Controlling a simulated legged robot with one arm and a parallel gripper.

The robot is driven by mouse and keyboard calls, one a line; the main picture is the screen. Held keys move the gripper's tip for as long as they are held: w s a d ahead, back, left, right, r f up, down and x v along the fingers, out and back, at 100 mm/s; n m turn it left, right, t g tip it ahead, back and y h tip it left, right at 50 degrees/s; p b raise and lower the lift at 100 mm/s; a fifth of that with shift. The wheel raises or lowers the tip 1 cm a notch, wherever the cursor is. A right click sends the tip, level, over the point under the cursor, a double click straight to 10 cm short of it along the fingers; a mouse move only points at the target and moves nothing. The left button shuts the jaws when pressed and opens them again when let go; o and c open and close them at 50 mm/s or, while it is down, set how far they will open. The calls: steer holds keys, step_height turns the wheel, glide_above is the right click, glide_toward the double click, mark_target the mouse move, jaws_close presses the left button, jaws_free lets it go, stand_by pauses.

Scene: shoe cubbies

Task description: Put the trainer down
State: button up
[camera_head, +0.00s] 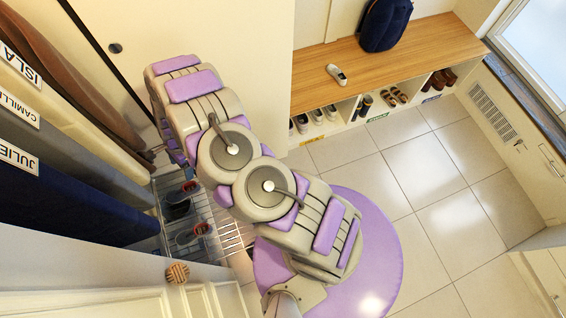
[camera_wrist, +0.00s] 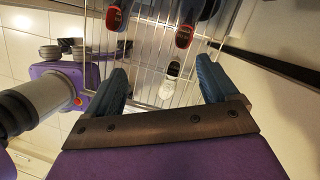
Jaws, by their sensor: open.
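My gripper (camera_wrist: 160,66) is open, its two dark blue fingers spread apart over a wire rack (camera_wrist: 147,62) in the wrist view. A pale shoe, perhaps the trainer (camera_wrist: 194,92), lies between the fingers near the right one; neither finger visibly grips it. I cannot tell whether it rests on the wires or below them. Another white and dark shoe (camera_head: 337,74) lies alone on top of the wooden bench (camera_head: 430,50).
Dark shoes with red parts (camera_wrist: 184,36) stand on the rack close to my fingers. A navy backpack (camera_head: 386,24) is on the bench, above cubbies of shoes (camera_head: 317,116). Hanging coats (camera_head: 60,190) crowd the left. The tiled floor (camera_head: 440,180) is clear at the right.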

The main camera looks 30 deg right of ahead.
steer(key=s+d+r+n, duration=0.1)
steer(key=s+r+n, duration=0.2)
steer(key=r, duration=0.6)
steer(key=s+d+r+n, duration=0.1)
steer(key=s+r+n, duration=0.2)
steer(key=r, duration=0.6)
steer(key=s+d+r+n, duration=0.2)
steer(key=s+r+n, duration=0.1)
steer(key=r, duration=0.7)
steer(key=s+d+r+n+h, duration=0.1)
steer(key=s+d+r+n, duration=0.1)
steer(key=s+d+r, duration=0.2)
steer(key=s+d+r+n+h, duration=0.1)
steer(key=s+d+r, duration=0.3)
steer(key=s+d, duration=0.4)
steer(key=s+d+r+n+h, duration=0.1)
steer(key=s+d+r+n, duration=0.2)
steer(key=s, duration=1)
steer(key=d+r, duration=0.1)
steer(key=d, duration=0.2)
steer(key=shift+s, duration=0.25)
steer(key=shift+d, duration=0.1)
